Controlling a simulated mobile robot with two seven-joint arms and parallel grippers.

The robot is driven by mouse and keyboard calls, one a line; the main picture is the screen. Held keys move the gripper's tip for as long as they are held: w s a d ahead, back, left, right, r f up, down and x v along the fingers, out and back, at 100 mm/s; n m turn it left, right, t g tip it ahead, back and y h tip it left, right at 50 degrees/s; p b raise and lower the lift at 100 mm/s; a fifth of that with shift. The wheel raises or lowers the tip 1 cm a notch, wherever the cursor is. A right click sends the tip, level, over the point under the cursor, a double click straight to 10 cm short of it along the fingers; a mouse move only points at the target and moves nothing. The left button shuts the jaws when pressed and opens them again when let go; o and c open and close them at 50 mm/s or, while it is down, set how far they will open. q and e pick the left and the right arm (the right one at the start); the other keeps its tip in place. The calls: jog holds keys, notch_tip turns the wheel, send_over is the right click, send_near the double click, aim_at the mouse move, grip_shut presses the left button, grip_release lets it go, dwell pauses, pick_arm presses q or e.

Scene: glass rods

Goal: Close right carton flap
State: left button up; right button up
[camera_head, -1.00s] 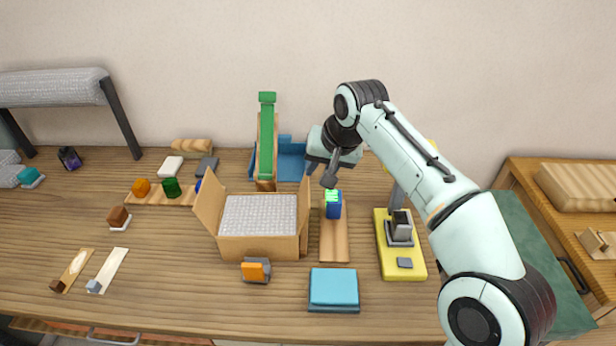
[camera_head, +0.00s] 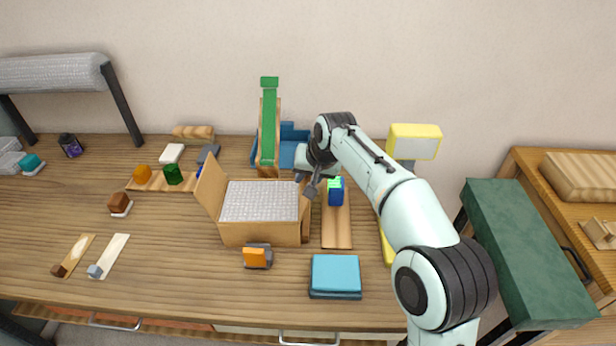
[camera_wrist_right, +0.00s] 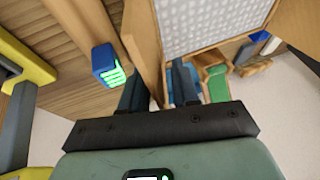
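The open cardboard carton (camera_head: 262,234) stands on the table with grey bubble-wrap-like padding (camera_head: 260,201) inside. Its left flap (camera_head: 211,186) leans outward. Its right flap (camera_head: 305,214) stands roughly upright, partly hidden by my gripper. My right gripper (camera_head: 307,186) is at the upper edge of the right flap. In the right wrist view the gripper's fingers (camera_wrist_right: 158,92) are apart, with the brown flap panel (camera_wrist_right: 143,42) reaching between them. I cannot tell whether either finger touches it. My left gripper is not in view.
A blue block with a green top (camera_head: 335,192) stands on a wooden strip (camera_head: 337,230) just right of the carton. A green ramp (camera_head: 268,130) and a blue tray (camera_head: 292,150) are behind. An orange-and-grey item (camera_head: 257,257) and a teal box (camera_head: 336,275) are in front.

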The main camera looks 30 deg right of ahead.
grip_shut()
dwell(1.5)
